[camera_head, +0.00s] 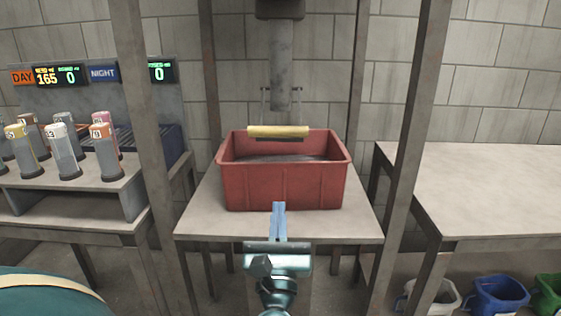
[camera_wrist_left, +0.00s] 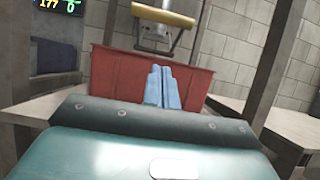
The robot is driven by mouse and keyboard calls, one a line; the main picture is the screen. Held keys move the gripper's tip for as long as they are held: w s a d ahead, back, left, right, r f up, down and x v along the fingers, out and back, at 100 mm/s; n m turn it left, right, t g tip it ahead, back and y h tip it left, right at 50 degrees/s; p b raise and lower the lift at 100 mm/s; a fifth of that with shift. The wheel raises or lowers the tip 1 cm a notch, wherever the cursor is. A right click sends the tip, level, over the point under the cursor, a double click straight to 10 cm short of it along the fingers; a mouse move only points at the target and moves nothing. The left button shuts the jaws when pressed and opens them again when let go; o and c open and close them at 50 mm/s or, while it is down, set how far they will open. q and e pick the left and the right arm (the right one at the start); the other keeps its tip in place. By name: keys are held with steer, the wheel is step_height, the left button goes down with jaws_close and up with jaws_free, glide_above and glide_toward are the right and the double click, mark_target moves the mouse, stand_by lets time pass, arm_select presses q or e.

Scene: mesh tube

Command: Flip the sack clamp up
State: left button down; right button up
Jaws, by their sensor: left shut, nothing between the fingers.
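The sack clamp appears as a bar with a yellow grip (camera_head: 278,131) on two thin arms below a grey vertical tube (camera_head: 281,75). In the head view the bar hangs level in front of the tube, over the red crate. In the left wrist view the yellow bar (camera_wrist_left: 163,14) shows at the top, above and beyond my fingers. My left gripper (camera_head: 279,207) is shut and empty, its blue fingers together in front of the crate's near wall and below the bar. It also shows in the left wrist view (camera_wrist_left: 161,72). My right gripper is not in view.
The red crate (camera_head: 258,186) stands on a small table (camera_head: 205,215) between grey posts (camera_head: 404,150). A rack with several capped canisters (camera_head: 64,155) is at the left. A bare table (camera_head: 490,185) is at the right, with buckets (camera_head: 497,294) below it.

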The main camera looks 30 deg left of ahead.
mark_target(279, 133)
arm_select(q)
steer(key=shift+r, duration=0.1)
arm_select(e)
steer(key=shift+r, duration=0.1)
